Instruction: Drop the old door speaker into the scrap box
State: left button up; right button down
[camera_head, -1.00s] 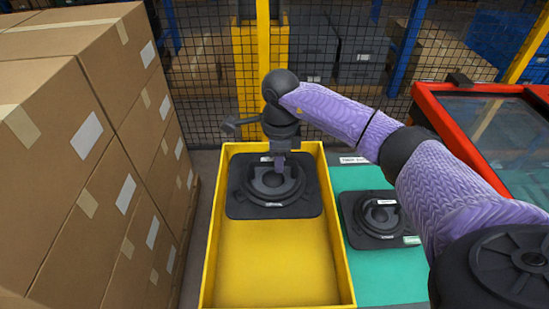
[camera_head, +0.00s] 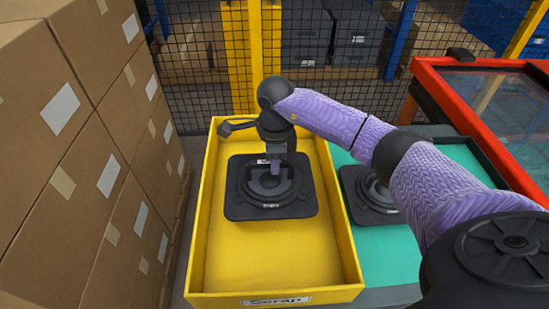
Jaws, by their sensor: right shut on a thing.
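The black door speaker (camera_head: 240,207), a square plate with a round cone and a small label, is within the outline of the yellow scrap box (camera_head: 275,297), toward its far half. The box's front wall carries a "Scrap" label. My right gripper (camera_head: 277,172) points down over the speaker's middle and is shut on it; the fingertips are partly hidden. Whether the speaker touches the box floor I cannot tell. My left gripper is not in view.
A second black speaker (camera_head: 352,188) lies on a green mat (camera_head: 385,262) right of the box, partly hidden by my right arm. Stacked cartons (camera_head: 75,130) stand close on the left. A red-framed glass door (camera_head: 440,100) is at right. Mesh fencing stands behind.

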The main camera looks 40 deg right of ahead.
jog(key=c, duration=0.5)
grip_release()
jog(key=shift+r, duration=0.15)
notch_tip(320, 180, up, 10)
jog(key=shift+f+p, duration=0.1)
jog(key=shift+p, duration=0.85)
